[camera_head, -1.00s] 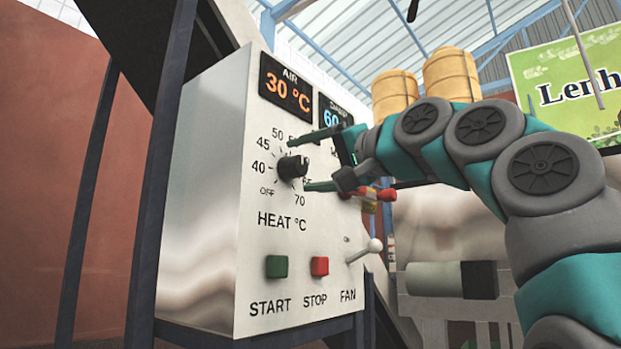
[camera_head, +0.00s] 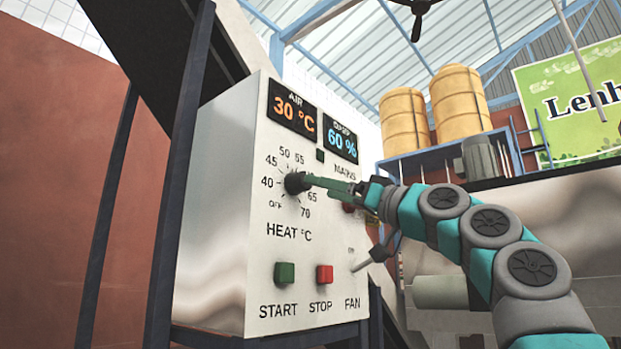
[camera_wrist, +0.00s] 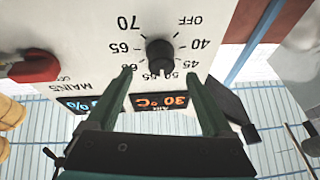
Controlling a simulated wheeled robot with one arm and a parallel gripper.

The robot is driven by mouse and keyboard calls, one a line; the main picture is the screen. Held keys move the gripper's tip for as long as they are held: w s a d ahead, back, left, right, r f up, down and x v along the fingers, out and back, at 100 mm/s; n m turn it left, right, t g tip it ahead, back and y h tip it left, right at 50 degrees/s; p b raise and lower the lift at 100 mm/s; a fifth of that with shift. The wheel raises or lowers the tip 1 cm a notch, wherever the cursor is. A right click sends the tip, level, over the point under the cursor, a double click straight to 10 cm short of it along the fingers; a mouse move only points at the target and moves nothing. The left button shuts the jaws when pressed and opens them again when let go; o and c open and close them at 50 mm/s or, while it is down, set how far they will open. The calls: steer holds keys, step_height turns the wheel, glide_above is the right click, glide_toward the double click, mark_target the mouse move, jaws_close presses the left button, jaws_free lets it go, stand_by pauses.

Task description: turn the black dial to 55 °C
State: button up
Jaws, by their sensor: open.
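The black dial (camera_head: 296,183) sits on the white panel, ringed by the HEAT °C scale from OFF to 70. It also shows in the wrist view (camera_wrist: 160,56), where the scale appears upside down. I cannot make out which mark its pointer faces. The AIR display (camera_head: 292,108) reads 30 °C. My gripper (camera_head: 311,182) is at the dial from the right, its green fingers overlapping in the head view. In the wrist view my gripper (camera_wrist: 160,76) is open, with the fingers apart and the dial lying between and just beyond their tips. Contact cannot be told.
A 60 % display (camera_head: 342,142) is above right of the dial. A green START button (camera_head: 284,274), a red STOP button (camera_head: 325,275) and the FAN lever (camera_head: 362,264) are below. A red knob (camera_wrist: 32,67) is beside the dial. Dark posts stand at left.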

mark_target(299, 182)
steer(key=p+x, duration=0.2)
steer(key=x, duration=0.3)
steer(key=shift+p, duration=0.3)
